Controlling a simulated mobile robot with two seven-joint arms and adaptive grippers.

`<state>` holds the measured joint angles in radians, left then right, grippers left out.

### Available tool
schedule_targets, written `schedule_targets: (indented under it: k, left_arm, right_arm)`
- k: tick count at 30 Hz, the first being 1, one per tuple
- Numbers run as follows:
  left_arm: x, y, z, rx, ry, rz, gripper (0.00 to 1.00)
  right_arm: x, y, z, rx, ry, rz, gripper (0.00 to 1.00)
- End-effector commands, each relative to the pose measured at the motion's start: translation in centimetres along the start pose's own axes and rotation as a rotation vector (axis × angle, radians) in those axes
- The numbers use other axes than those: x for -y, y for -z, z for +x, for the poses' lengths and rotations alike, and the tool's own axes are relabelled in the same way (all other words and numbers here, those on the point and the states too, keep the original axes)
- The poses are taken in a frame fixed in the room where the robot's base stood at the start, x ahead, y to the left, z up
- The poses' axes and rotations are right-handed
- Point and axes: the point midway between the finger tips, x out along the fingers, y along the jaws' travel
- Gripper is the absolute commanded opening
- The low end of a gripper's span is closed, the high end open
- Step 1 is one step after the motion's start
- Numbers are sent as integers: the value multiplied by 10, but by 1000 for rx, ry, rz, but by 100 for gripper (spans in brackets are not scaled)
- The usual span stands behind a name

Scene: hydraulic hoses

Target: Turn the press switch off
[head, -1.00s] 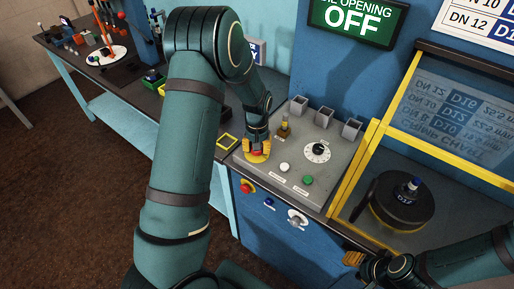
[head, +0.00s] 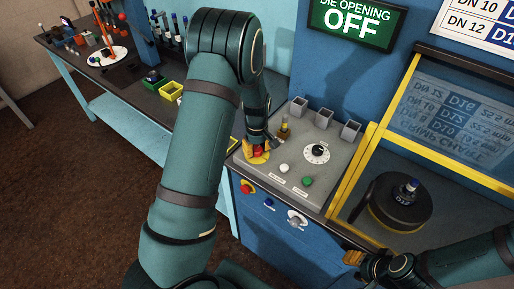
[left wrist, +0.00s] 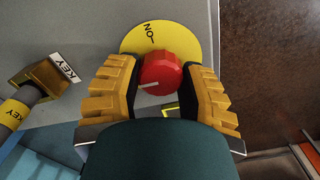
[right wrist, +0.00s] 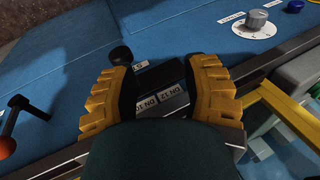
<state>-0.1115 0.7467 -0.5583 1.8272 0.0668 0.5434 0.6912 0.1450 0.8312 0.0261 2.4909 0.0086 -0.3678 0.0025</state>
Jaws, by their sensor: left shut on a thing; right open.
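The press switch is a red knob (left wrist: 160,73) on a round yellow plate (left wrist: 187,38) marked "ON". In the head view the red knob (head: 258,150) sits at the left end of the grey sloped panel (head: 328,180). My left gripper (head: 257,146) reaches down on it, its yellow-padded fingers closed on both sides of the knob. In the left wrist view the knob's white line points to the left, away from the "ON" mark. My right gripper (right wrist: 165,85) is open and empty, above the blue front with "DN 10" and "DN 12" labels.
A key (left wrist: 35,85) in a brass lock stands beside the switch. A dial (head: 317,153), white button (head: 284,167) and green button (head: 307,181) share the panel. A yellow-framed guard (head: 352,180) stands right. The sign (head: 352,22) reads "DIE OPENING OFF".

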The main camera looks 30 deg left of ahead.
Motion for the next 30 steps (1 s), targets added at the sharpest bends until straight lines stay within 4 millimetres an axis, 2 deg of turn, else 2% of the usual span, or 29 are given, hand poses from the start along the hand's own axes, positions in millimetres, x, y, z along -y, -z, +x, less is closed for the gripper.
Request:
schedule_targets:
  k: [14,15,17,18,26,30]
  left_arm:
    - [0,4,-2,-9,-5,-17,5]
    - [0,4,-2,-9,-5,-17,50]
    - [0,4,-2,-8,-5,-16,71]
    - [0,3,-1,-7,-4,-16,75]
    - [0,2,-1,-3,-2,-15,75]
    - [0,1,-8,-3,-3,-14,75]
  right_arm:
    - [0,0,0,0,0,0,47]
    - [0,0,0,0,0,0,47]
    - [0,0,0,0,0,0,47]
    - [0,0,0,0,0,0,47]
    - [0,0,0,0,0,0,47]
    - [0,0,0,0,0,0,47]
